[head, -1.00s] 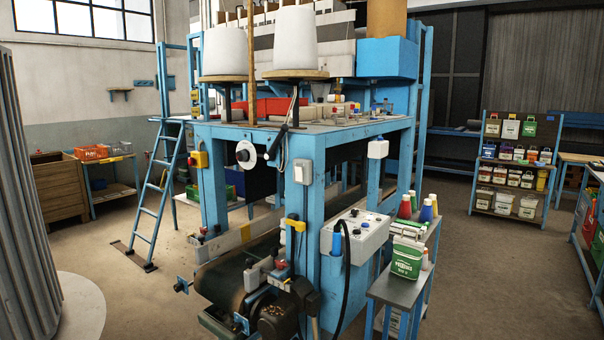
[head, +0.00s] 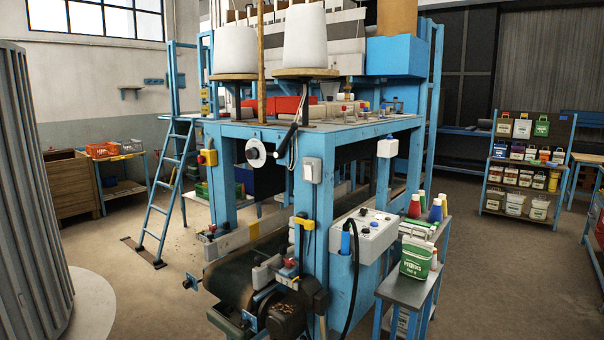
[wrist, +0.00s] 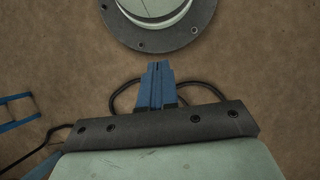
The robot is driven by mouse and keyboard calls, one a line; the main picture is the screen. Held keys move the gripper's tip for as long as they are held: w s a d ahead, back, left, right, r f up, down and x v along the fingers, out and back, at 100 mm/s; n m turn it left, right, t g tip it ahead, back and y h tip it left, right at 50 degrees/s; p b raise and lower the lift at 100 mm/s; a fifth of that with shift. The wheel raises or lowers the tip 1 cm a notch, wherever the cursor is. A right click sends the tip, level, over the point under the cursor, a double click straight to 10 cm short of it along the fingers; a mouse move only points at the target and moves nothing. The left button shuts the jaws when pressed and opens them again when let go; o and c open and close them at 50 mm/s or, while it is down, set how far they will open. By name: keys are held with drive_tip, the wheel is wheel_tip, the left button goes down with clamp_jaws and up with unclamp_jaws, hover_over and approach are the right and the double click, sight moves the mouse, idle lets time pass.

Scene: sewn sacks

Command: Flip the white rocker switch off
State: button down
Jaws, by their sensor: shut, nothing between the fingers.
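A small white box with rounded corners (head: 312,170) sits on the front blue post of the machine. It looks like a switch, but its rocker is too small to read as on or off. Another white box (head: 387,147) is on the post farther right. My gripper (wrist: 157,66) shows only in the wrist view, with its blue fingers together and nothing between them. It is over bare brown floor, and no switch shows in that view. My arm is not in the head view.
The blue machine (head: 330,127) fills the middle, with a control box (head: 364,235) and black cable at its front. A side stand (head: 405,288) holds a green-and-white bag (head: 416,258) and cones. A ladder (head: 172,190) stands left. Floor at the right is open.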

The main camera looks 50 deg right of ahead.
drive_tip(key=w+d+r+m+t+h, duration=0.1)
drive_tip(key=w+d+r+t, duration=0.2)
drive_tip(key=w+d+r, duration=0.85)
drive_tip(key=w+d+r+m+t+h, duration=0.1)
drive_tip(key=w+d+r+m+t, duration=0.15)
drive_tip(key=w+d+r, duration=0.85)
drive_tip(key=w+d+r+t+h, duration=0.1)
drive_tip(key=w+d+r+h, duration=0.1)
drive_tip(key=w+d+r, duration=0.3)
drive_tip(key=w+d+r+t+h, duration=0.1)
drive_tip(key=w+d+r, duration=0.1)
drive_tip(key=d+r, duration=0.35)
drive_tip(key=w+d+r+h, duration=0.2)
drive_tip(key=w+d+r, duration=0.1)
drive_tip(key=r, duration=0.5)
drive_tip(key=d+r+n+h, duration=0.1)
drive_tip(key=d+r+h, duration=0.3)
drive_tip(key=r, duration=0.9)
drive_tip(key=d+r+n+g+h, duration=0.1)
drive_tip(key=d+r+h, duration=0.3)
drive_tip(key=r, duration=0.9)
drive_tip(key=d+r+n+g+h, duration=0.1)
drive_tip(key=d+r+h, duration=0.4)
drive_tip(key=r, duration=0.8)
drive_tip(key=shift+s+d+r+n, duration=0.25)
drive_tip(key=shift+d+n, duration=0.6)
drive_tip(key=shift+d, duration=0.1)
drive_tip(key=shift+d, duration=0.1)
